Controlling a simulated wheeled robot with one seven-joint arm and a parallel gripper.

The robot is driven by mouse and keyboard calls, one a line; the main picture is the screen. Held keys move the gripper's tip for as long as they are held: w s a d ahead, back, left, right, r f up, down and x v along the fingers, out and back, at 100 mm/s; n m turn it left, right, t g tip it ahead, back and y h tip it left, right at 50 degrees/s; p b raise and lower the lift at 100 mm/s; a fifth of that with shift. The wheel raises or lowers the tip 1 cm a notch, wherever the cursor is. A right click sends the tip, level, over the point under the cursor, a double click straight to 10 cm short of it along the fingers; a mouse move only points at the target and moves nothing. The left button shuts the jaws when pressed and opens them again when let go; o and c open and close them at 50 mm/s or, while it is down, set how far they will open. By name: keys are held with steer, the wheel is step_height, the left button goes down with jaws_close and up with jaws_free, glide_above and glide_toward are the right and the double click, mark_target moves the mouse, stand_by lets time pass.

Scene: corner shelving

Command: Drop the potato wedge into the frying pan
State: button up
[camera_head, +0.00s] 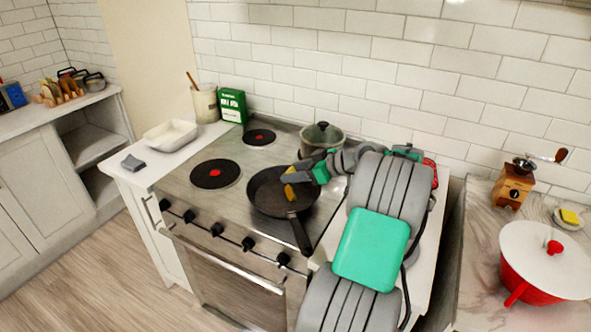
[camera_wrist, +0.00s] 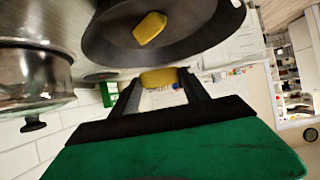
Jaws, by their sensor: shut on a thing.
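The black frying pan (camera_head: 268,203) sits on the front right burner of the stove, with its handle towards the front. One yellow wedge (camera_head: 290,192) shows over the pan in the head view; in the wrist view a yellow wedge (camera_wrist: 150,28) lies inside the pan (camera_wrist: 205,30). My gripper (camera_head: 291,176) is over the far right part of the pan. In the wrist view my gripper (camera_wrist: 160,82) is shut on a second yellow potato wedge (camera_wrist: 158,76), held between the fingertips and apart from the pan.
A lidded pot (camera_head: 322,139) stands close behind the pan, near my gripper. A white tray (camera_head: 170,134), a grey sponge (camera_head: 132,162) and a green box (camera_head: 232,105) are on the left counter. The left burners (camera_head: 215,174) are clear.

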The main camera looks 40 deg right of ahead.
steer(key=o, duration=1.4)
steer(key=shift+r, duration=0.1)
steer(key=b+v, duration=0.1)
steer(key=v, duration=0.6)
steer(key=shift+s+d+r, duration=0.1)
steer(key=shift+s+r, duration=0.05)
steer(key=shift+s, duration=0.25)
